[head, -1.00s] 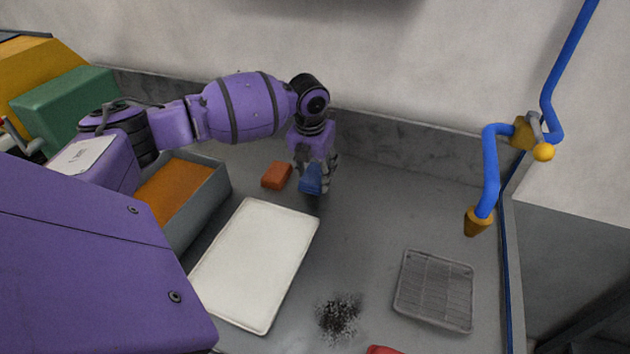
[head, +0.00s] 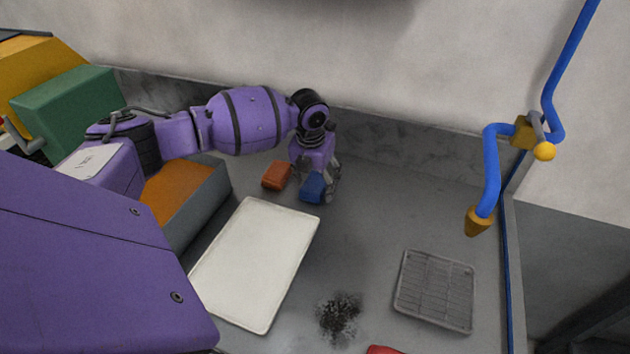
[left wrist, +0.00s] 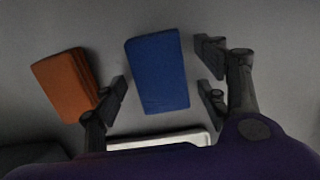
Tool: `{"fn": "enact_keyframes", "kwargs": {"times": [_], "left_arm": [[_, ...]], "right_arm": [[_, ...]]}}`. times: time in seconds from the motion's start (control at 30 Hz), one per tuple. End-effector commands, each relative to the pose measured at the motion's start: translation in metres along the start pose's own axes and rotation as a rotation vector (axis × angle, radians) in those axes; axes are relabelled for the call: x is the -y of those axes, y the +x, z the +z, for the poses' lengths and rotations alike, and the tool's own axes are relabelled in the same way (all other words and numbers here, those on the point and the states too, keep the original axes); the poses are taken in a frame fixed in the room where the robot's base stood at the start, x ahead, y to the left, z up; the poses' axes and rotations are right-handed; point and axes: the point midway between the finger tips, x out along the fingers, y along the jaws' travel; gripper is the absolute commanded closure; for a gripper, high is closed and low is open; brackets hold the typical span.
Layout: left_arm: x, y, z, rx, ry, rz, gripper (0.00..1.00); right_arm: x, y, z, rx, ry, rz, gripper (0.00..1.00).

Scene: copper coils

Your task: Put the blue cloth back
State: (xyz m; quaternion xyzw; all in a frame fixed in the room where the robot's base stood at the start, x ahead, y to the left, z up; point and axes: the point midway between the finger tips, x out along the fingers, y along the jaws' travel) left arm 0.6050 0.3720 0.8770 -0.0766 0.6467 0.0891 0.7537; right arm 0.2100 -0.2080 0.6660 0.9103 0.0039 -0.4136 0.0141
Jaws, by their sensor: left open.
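The blue cloth (head: 312,188) is a small folded block lying on the grey counter near the back wall. It also shows in the left wrist view (left wrist: 158,72), between the open fingers and a little beyond them. My left gripper (head: 325,190) is open and stands over and beside the cloth; the left wrist view shows a gap on each side of it (left wrist: 162,95). In the head view the gripper's fingers hide part of the cloth's right side. My right gripper is in neither view.
An orange folded cloth (head: 277,175) lies just left of the blue one. A white tray (head: 256,262), a wire rack (head: 435,290), a dark speckled patch (head: 340,316) and a red thing (head: 383,350) lie nearer. A blue pipe tap (head: 490,175) hangs at right.

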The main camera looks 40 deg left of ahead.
Motion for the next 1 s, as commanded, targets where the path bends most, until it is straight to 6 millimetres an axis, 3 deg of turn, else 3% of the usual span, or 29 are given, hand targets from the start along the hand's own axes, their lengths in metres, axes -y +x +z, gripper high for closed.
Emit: {"fn": "enact_keyframes", "kwargs": {"times": [0.23,0.7,1.0], "left_arm": [[0.000,-0.017,0.002,0.003,0.000,0.000,0.33],[0.000,-0.109,0.001,0.002,0.000,-0.001,0.33],[0.000,-0.124,0.001,-0.001,0.000,0.000,0.33]], "right_arm": [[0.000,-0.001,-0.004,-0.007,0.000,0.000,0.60],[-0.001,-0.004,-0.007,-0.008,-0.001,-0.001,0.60],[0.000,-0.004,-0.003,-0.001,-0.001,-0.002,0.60]]}}
